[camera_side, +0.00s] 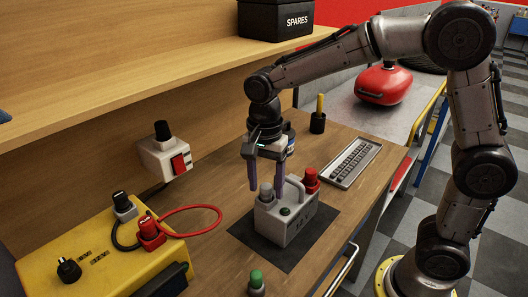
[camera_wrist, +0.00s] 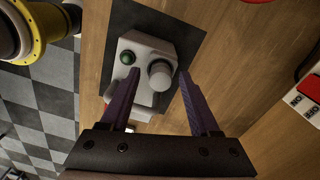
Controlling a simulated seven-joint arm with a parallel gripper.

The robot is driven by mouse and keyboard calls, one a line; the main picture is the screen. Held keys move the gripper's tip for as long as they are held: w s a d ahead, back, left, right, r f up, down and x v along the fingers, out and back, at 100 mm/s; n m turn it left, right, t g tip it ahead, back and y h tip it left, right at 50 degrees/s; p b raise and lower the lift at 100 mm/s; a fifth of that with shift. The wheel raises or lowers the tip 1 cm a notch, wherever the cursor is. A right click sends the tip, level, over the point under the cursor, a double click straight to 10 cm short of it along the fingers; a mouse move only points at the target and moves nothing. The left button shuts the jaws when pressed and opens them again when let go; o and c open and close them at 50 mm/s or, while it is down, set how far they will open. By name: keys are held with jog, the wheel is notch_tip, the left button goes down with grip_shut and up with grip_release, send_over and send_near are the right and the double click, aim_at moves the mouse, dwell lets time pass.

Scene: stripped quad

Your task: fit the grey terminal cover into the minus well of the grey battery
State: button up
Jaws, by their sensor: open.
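The grey battery (camera_side: 297,222) stands on a dark mat on the bench, with a carry handle and a small green round part on top. The grey terminal cover (camera_side: 266,192) stands upright at the battery's left end, looking set in the well there; its depth cannot be told. It also shows in the wrist view (camera_wrist: 160,76). A red cover (camera_side: 311,178) stands at the other end. My gripper (camera_side: 268,187) is open, pointing down over the grey cover. In the wrist view its purple fingers (camera_wrist: 159,82) lie on either side of the cover, with gaps visible.
The dark mat (camera_side: 257,247) surrounds the battery. A yellow box (camera_side: 105,255) with black and red clamps and a looped red cable is at left. A shelf overhangs behind.

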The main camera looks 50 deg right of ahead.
aim_at(265, 186)
notch_tip(265, 186, up, 10)
jog(key=s+d+f+n+t, duration=0.2)
jog(key=s+d+n+t, duration=0.1)
jog(key=s+n, duration=0.4)
jog(key=s+d+f+n+t, duration=0.2)
jog(key=s+d+n, duration=0.2)
jog(key=s+n, duration=0.4)
jog(key=shift+s+d+t, duration=0.2)
jog(key=shift+s+t, duration=0.2)
jog(key=shift+s, duration=1.45)
